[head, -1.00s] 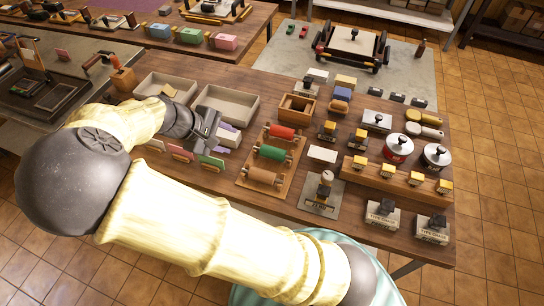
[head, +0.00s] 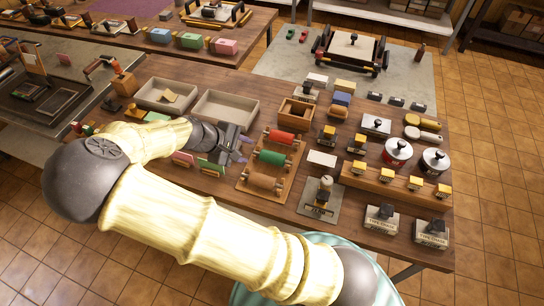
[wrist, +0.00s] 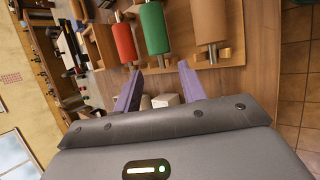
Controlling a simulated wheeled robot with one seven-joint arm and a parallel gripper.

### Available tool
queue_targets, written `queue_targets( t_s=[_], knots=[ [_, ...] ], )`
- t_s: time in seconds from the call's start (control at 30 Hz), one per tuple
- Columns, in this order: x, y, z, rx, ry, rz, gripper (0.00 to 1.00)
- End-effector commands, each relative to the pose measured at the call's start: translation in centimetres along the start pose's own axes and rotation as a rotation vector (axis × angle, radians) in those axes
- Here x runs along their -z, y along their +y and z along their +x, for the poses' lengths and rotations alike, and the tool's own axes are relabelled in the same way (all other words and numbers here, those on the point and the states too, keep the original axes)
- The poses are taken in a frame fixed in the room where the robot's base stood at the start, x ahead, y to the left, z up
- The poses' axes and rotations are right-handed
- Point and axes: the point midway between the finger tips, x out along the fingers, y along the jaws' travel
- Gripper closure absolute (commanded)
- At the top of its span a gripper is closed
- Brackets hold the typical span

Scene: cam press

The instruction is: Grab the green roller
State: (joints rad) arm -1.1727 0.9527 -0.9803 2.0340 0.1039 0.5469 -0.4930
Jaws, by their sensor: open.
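The green roller (head: 271,157) lies on a wooden rack (head: 247,183) on the table, between a red roller (head: 282,137) and a tan roller (head: 264,181). In the wrist view the green roller (wrist: 153,27) is at the top, with the red roller (wrist: 124,42) to its left and the tan roller (wrist: 210,20) to its right. My gripper (head: 243,149) is open and empty, just left of the rack in the head view. Its two purple fingers (wrist: 160,88) point towards the rollers and are apart from them.
Two shallow trays (head: 225,91) stand behind my gripper. A wooden box (head: 295,115) sits behind the rack. Stamps, red and silver tins (head: 397,152) and a wooden stamp stand (head: 385,181) fill the right side. Small cards stand near my wrist.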

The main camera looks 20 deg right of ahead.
Motion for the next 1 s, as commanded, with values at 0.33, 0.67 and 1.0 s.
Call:
queue_targets(
  t_s=[0.33, 0.67, 1.0],
  knots=[
    [0.0, 0.0, 3.6, 0.001, 0.000, 0.000, 0.59],
    [-0.1, 0.1, 4.1, 0.000, -0.001, 0.001, 0.59],
    [-0.1, 0.2, 8.5, 0.001, -0.002, 0.002, 0.59]
  ],
)
